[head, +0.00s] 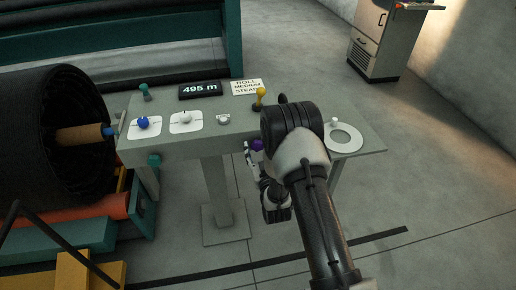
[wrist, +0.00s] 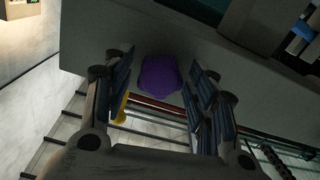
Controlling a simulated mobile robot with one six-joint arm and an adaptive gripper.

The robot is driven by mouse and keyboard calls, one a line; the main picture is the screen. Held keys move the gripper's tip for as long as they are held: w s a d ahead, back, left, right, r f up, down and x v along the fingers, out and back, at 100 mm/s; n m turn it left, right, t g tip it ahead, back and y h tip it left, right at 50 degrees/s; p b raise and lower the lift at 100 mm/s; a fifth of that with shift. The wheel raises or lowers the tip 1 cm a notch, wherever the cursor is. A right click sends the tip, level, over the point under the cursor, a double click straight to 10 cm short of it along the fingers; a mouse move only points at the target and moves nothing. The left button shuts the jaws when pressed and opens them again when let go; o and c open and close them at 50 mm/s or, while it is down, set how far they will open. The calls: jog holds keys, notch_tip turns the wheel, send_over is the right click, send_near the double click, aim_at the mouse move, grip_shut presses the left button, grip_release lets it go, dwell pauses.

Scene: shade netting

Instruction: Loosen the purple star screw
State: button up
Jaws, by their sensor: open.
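The purple star screw (wrist: 160,76) shows in the wrist view as a rounded purple knob against the grey face of the bench. My gripper (wrist: 158,92) is open, with one finger to the left of the knob and one to the right. I see a gap on each side, and I cannot tell how deep the knob sits between the fingers. In the head view a small part of the purple star screw (head: 257,144) shows at the bench's front edge, left of my arm. My gripper (head: 252,152) is partly hidden there.
The grey bench (head: 190,146) carries a blue knob (head: 143,123), a white knob (head: 186,117), a yellow-topped lever (head: 260,93) and a display reading 495 m (head: 200,89). A white ring (head: 345,138) lies at its right end. A large black roll (head: 45,135) stands left. The floor in front is mostly clear.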

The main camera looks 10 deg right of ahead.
aim_at(258, 148)
jog(key=shift+s, duration=2.5)
jog(key=shift+o, duration=0.5)
jog(key=o, duration=0.5)
